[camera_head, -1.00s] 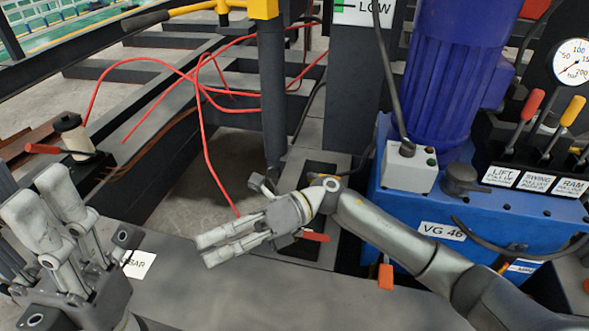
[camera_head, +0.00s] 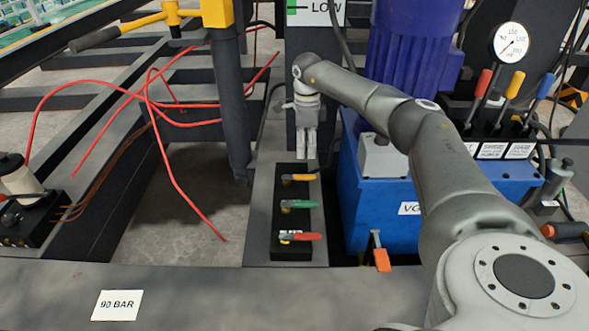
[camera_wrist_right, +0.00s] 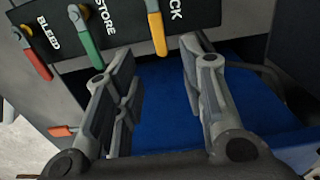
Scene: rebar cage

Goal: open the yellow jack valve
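The yellow jack valve handle (camera_head: 300,177) is the farthest of three levers on a black valve block (camera_head: 285,225); in the head view it points right. It also shows in the right wrist view (camera_wrist_right: 157,32), under a label partly cut off, ending in "CK". My right gripper (camera_head: 305,157) points down just beyond the yellow handle in the head view. In the wrist view its two fingers (camera_wrist_right: 155,70) are apart and empty, with the yellow handle's end seen between the fingertip lines. Contact cannot be told. My left gripper is out of view.
A green lever (camera_head: 297,204) labelled STORE and a red lever (camera_head: 302,236) labelled BLEED sit nearer on the block. A blue power unit (camera_head: 375,210) stands close at the right. Red hoses (camera_head: 165,160) hang at the left. A dark post stands behind the gripper.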

